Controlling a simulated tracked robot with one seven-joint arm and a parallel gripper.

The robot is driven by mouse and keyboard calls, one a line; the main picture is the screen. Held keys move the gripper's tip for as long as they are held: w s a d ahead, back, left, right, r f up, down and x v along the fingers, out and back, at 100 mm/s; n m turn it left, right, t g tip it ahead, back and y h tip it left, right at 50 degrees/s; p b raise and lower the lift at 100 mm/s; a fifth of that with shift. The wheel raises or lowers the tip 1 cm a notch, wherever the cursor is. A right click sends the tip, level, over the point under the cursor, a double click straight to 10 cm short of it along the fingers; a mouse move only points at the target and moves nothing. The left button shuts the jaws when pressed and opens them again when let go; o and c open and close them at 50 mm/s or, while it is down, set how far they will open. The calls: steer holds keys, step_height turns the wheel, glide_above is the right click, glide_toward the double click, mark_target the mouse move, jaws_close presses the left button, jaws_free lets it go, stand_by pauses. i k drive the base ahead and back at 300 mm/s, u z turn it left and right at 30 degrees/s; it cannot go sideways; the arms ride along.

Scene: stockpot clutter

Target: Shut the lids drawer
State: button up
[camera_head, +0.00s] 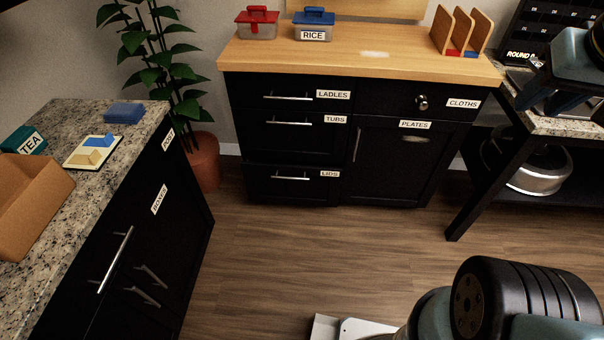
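The lids drawer (291,185) is the lowest drawer on the left side of the black cabinet, with a white LIDS label and a metal bar handle (291,178). A dark gap runs above its front. From this angle I cannot tell how far it stands out. A teal and black part of my arm is at the upper right, by the side table; it may include my gripper, but its fingers cannot be made out clearly. Nothing of mine touches the drawer.
The ladles drawer (270,93), tubs drawer (270,132) and plates door (385,165) look shut. A potted plant (203,163) stands left of the cabinet. A granite counter (110,150) fills the left. A metal pot (540,175) sits under the right table. Wooden floor (330,255) before the drawers is clear.

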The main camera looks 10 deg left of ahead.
mark_target(307, 183)
steer(key=z, duration=0.1)
steer(key=k, duration=1.4)
steer(key=u, duration=0.5)
steer(key=i, duration=1.3)
steer(key=z, duration=0.05)
